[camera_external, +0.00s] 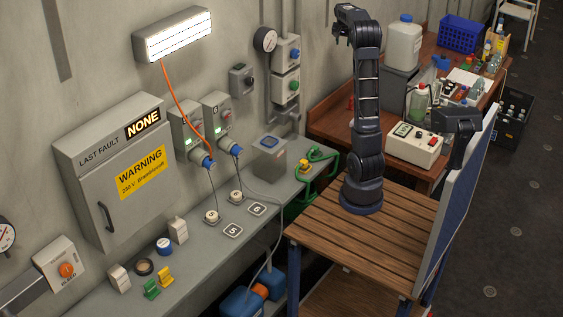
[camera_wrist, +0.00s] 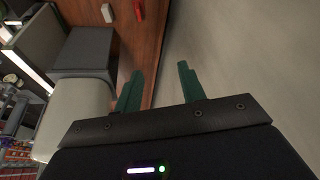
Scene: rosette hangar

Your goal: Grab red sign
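No thing clearly readable as a red sign shows in either view. In the wrist view a small red object (camera_wrist: 138,10) is at the top edge, against the brown wooden surface and partly cut off. I cannot tell whether it is the sign. My gripper (camera_wrist: 160,68) is open, its two green fingers apart with nothing between them. The red object lies beyond the fingertips, apart from them. In the external view my arm stands upright on the slatted wooden top, with its end raised high near the wall; the fingers are too small to make out there.
A small white block (camera_wrist: 107,13) is beside the red object. The grey counter (camera_external: 205,262) holds several small items. A blue panel (camera_external: 453,207) stands at right.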

